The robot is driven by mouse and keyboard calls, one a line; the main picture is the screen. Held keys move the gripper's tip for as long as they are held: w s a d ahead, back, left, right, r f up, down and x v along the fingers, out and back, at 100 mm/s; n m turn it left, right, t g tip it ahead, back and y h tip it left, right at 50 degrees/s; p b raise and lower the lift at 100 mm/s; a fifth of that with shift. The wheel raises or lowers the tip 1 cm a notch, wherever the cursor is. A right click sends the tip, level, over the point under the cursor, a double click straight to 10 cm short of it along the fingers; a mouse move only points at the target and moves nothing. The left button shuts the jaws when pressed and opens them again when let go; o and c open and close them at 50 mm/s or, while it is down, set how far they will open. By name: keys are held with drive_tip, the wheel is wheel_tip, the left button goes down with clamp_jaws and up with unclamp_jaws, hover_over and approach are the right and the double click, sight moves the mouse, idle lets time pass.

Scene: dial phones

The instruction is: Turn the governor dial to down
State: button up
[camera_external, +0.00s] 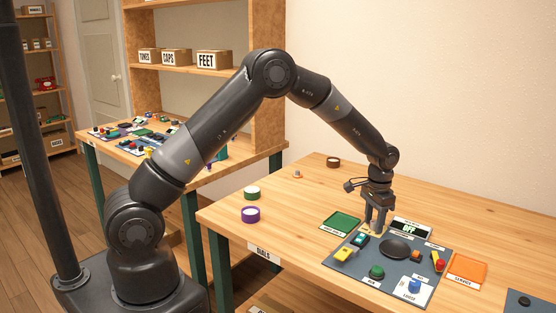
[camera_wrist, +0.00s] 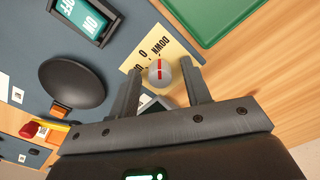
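The governor dial (camera_wrist: 159,73) appears to be the small round grey knob with a red pointer line in the wrist view. It sits on a pale yellow label plate (camera_wrist: 178,45) that reads "DOWN" on its upper part. The red line runs nearly up and down in that picture; I cannot tell exactly which mark it points to. My gripper (camera_wrist: 164,80) is open, with the knob between its fingertips and a visible gap on each side. In the external view my gripper (camera_external: 375,226) points down at the back left of the grey panel (camera_external: 345,268), hiding the knob.
The panel carries a black disc (camera_external: 397,248), a teal switch (camera_external: 360,239), a yellow control (camera_external: 344,254), a green button (camera_external: 376,271), a blue knob (camera_external: 414,286) and a red lever (camera_external: 437,261). A green tray (camera_external: 341,223) and orange tray (camera_external: 467,270) flank it.

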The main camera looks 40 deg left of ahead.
sight(374, 221)
drive_tip(key=shift+r, duration=0.1)
wheel_tip(374, 221, up, 11)
drive_tip(key=shift+f, duration=0.2)
idle(0.4)
idle(0.3)
